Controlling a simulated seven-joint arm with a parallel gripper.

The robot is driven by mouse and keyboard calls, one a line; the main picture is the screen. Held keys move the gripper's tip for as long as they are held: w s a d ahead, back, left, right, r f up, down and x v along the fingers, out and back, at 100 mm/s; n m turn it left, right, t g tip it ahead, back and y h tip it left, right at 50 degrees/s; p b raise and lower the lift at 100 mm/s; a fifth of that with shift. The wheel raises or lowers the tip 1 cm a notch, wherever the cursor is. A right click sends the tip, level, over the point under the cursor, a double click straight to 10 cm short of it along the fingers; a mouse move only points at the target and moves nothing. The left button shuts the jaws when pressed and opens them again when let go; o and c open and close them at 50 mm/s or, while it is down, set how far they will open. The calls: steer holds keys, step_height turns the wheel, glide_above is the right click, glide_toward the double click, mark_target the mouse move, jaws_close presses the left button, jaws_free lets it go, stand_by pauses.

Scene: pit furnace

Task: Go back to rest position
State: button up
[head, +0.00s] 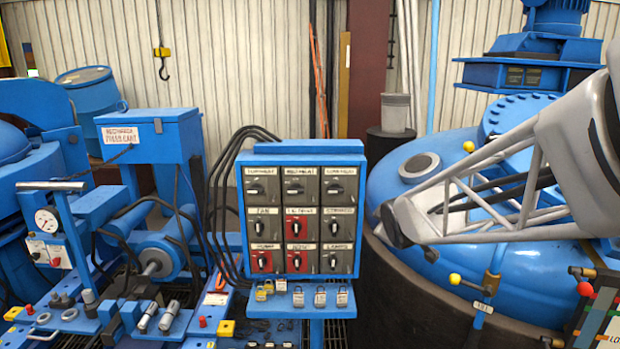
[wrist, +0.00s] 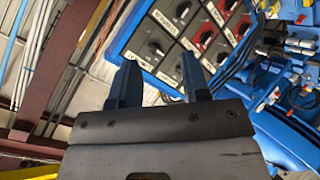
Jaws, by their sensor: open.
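My gripper (wrist: 158,75) shows in the wrist view with its two dark fingers apart and nothing between them. Beyond the fingers is a blue control panel (wrist: 140,55) with rotary switches, tilted in this view. In the head view my pale lattice arm reaches in from the right, over the blue furnace vessel; the gripper's fingers cannot be made out there. The blue control panel (head: 240,217) stands at the centre, left of the arm, with several labelled black and red switches. The arm and the panel appear apart in the head view.
A blue domed furnace vessel (head: 450,270) fills the right side under the arm. A blue machine with a gauge (head: 46,221) and hoses stands left. A blue barrel (head: 90,105) and a corrugated wall (head: 215,45) are behind.

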steer(key=s+f+m+g, duration=0.2)
steer(key=s+m+g, duration=0.2)
steer(key=s, duration=1.3)
steer(key=s+f+m+g, duration=0.2)
steer(key=s+m+g, duration=0.3)
steer(key=s, duration=1.2)
steer(key=shift+d+m, duration=0.2)
steer(key=shift+m, duration=0.9)
